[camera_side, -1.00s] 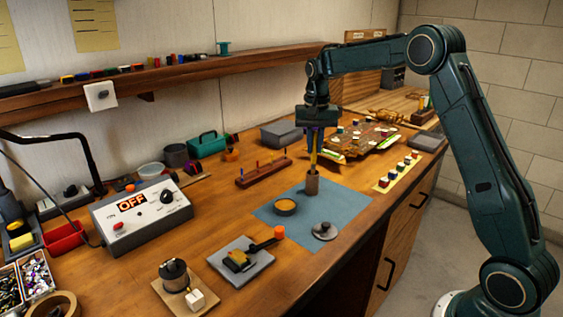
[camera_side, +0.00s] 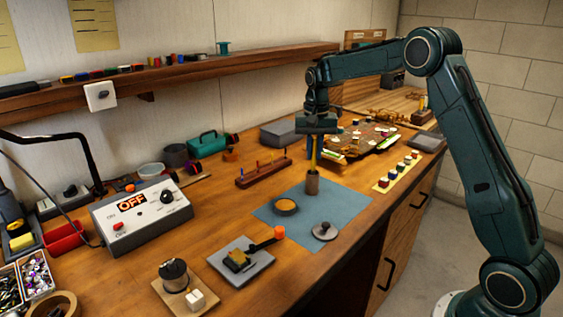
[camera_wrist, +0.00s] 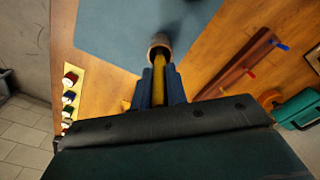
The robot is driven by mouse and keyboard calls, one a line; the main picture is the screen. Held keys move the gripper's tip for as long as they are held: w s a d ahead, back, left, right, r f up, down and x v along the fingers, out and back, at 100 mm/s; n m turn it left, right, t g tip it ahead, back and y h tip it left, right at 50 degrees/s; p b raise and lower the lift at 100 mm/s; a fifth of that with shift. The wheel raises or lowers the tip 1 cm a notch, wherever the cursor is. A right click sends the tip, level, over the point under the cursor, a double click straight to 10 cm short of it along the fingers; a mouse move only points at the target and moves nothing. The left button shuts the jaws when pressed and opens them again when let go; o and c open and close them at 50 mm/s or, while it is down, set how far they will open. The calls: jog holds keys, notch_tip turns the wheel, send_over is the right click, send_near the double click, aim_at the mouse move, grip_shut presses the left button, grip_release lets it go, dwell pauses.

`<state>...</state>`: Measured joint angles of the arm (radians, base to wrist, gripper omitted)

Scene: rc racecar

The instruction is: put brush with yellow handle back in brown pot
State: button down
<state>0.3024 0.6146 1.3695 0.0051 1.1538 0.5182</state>
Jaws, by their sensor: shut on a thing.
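The brush with the yellow handle (camera_side: 313,160) stands nearly upright, its lower end inside the mouth of the brown pot (camera_side: 313,184). The pot stands on the blue-grey mat (camera_side: 346,202). My gripper (camera_side: 314,148) is above the pot and shut on the yellow handle. In the wrist view the handle (camera_wrist: 172,86) lies between the two blue fingers (camera_wrist: 160,88) and runs to the pot's rim (camera_wrist: 160,42). How deep the brush reaches inside the pot is hidden.
On the mat are a shallow round dish (camera_side: 285,205) and a grey lid with a knob (camera_side: 324,231). A brown rack with small coloured handles (camera_side: 263,173) stands to the left. A yellow strip with small pots (camera_side: 398,172) lies to the right.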

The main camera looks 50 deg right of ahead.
aim_at(315, 138)
jog(key=shift+f, duration=1.5)
jog(key=c, duration=0.9)
grip_release()
jog(key=shift+r, duration=0.25)
jog(key=shift+r, duration=4.25)
jog(key=shift+a+r, duration=0.1)
